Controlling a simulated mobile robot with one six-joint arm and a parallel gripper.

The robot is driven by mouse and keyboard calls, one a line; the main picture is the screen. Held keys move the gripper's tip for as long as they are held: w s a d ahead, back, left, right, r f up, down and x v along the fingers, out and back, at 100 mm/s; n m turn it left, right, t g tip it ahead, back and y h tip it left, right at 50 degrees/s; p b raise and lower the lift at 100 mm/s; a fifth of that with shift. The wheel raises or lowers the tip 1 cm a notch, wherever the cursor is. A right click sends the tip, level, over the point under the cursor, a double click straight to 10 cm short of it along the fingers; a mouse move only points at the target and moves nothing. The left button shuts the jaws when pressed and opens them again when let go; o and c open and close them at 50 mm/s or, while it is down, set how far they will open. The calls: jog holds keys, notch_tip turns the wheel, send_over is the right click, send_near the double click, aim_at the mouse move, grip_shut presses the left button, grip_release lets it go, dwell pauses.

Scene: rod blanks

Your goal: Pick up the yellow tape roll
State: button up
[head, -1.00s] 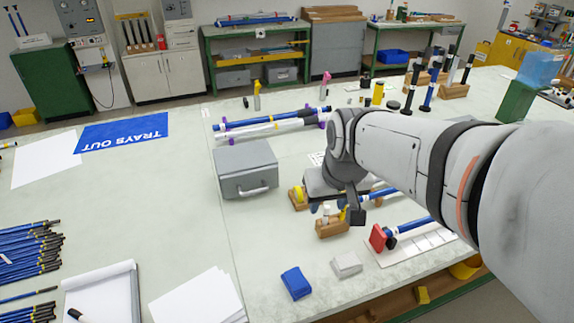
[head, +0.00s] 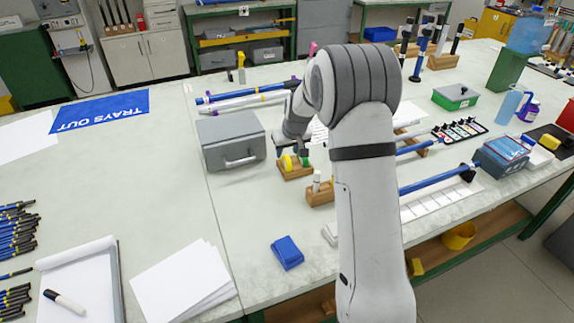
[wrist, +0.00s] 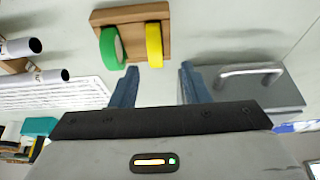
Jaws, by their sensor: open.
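The yellow tape roll (wrist: 154,45) stands on edge in a wooden holder (wrist: 130,16), to the right of a green tape roll (wrist: 111,48) in the wrist view. In the head view the yellow roll (head: 287,163) is at the left of the holder (head: 296,173), near the grey metal box. My gripper (wrist: 159,68) is open, its two blue-grey fingers apart with nothing between them. The yellow roll appears just beyond the fingertips, within the width of the gap. In the head view my gripper (head: 291,150) is just above the holder, partly hidden by my wrist.
The grey metal box (head: 231,140) with a handle stands close to the left of the holder. Another small wooden block (head: 320,195) stands just in front. Blue and white rods (head: 245,98) lie behind.

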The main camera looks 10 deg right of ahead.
aim_at(287, 157)
jog(key=x, duration=0.2)
jog(key=p+x, duration=0.1)
jog(key=x, duration=0.3)
jog(key=shift+w+d+f, duration=0.2)
jog(key=shift+w+d, duration=0.05)
jog(key=shift+d, duration=0.05)
jog(key=shift+c, duration=0.4)
grip_shut()
